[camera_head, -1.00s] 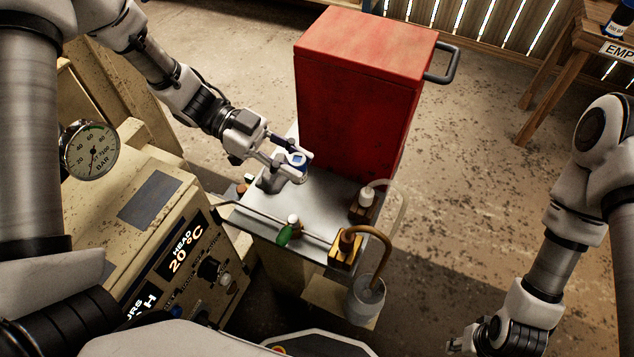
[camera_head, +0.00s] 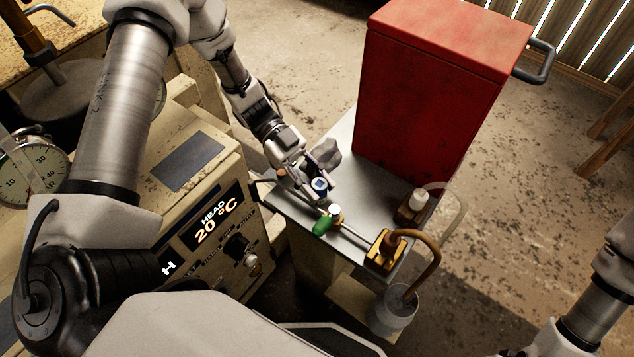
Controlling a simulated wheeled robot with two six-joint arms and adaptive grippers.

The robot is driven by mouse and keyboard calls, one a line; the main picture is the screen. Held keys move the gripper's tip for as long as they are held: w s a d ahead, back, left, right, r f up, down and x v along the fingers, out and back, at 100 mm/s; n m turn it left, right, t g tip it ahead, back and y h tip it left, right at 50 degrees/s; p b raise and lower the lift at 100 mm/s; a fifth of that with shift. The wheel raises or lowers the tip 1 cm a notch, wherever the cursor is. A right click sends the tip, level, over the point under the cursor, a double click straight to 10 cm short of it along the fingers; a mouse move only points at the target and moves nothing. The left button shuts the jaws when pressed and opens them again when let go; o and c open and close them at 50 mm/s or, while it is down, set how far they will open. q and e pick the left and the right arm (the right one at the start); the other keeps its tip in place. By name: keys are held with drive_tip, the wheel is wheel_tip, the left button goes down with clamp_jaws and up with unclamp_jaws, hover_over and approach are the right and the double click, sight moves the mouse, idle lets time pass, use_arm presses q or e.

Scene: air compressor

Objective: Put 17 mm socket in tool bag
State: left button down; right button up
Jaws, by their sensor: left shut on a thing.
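My left gripper (camera_head: 318,188) is shut on a small round piece with a blue square face (camera_head: 320,184), which looks like the socket. Its size marking is too small to read. The gripper holds the piece over the left part of the grey metal bench top, just behind a green-handled valve. I cannot tell how far above the surface it is. I see no tool bag in view. My right arm shows at the lower right, but its gripper is outside the picture.
A red cabinet (camera_head: 435,85) stands at the back of the bench top (camera_head: 355,205). Close to the gripper are a grey lump-like object (camera_head: 326,153) and the green-handled valve (camera_head: 323,224). Brass fittings (camera_head: 385,250), a hose and a cup (camera_head: 393,308) are at the front right.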

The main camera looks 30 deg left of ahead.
use_arm(q)
drive_tip(key=shift+f, duration=0.15)
drive_tip(key=c, duration=0.8)
unclamp_jaws()
drive_tip(key=shift+c, duration=0.2)
